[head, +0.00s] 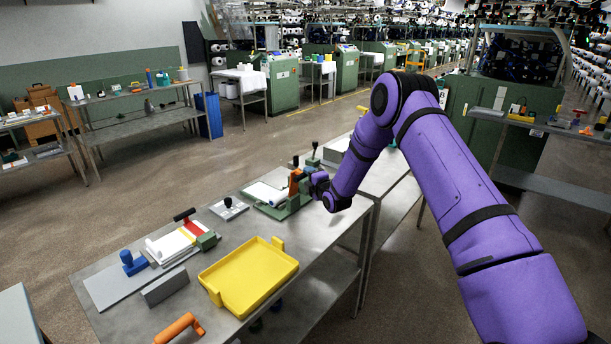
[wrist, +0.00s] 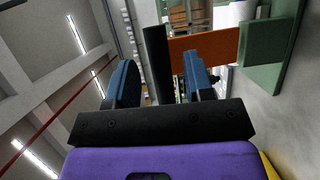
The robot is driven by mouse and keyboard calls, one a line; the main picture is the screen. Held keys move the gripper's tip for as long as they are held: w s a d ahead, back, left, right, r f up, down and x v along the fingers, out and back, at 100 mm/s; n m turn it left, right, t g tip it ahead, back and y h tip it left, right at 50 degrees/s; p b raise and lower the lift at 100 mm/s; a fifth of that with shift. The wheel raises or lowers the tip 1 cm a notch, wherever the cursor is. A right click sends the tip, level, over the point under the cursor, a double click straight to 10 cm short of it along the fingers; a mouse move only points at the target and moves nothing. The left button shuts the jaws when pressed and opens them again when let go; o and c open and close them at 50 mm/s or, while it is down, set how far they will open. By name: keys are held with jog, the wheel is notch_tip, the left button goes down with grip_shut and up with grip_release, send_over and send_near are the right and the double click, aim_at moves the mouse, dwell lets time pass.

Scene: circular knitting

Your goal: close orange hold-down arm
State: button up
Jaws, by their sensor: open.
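The orange hold-down arm (head: 295,182) stands raised on a green fixture (head: 292,208) at the far part of the near table. In the wrist view the orange arm (wrist: 216,44) runs from a green block (wrist: 268,52) to a black bar-shaped handle (wrist: 157,66) at its other end. My gripper (head: 311,181) is at the raised arm, on its right side in the head view. In the wrist view my gripper (wrist: 160,64) is open, with a blue finger on each side of the black handle. I cannot tell whether either finger touches it.
A yellow tray (head: 207,288) lies on the near table. A second fixture with a white plate (head: 168,245), a grey block (head: 166,286) and a blue-knobbed tool (head: 133,263) are left of it. A small plate with a black knob (head: 229,208) lies before the green fixture.

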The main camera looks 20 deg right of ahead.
jog(key=shift+x, duration=1.55)
grip_shut()
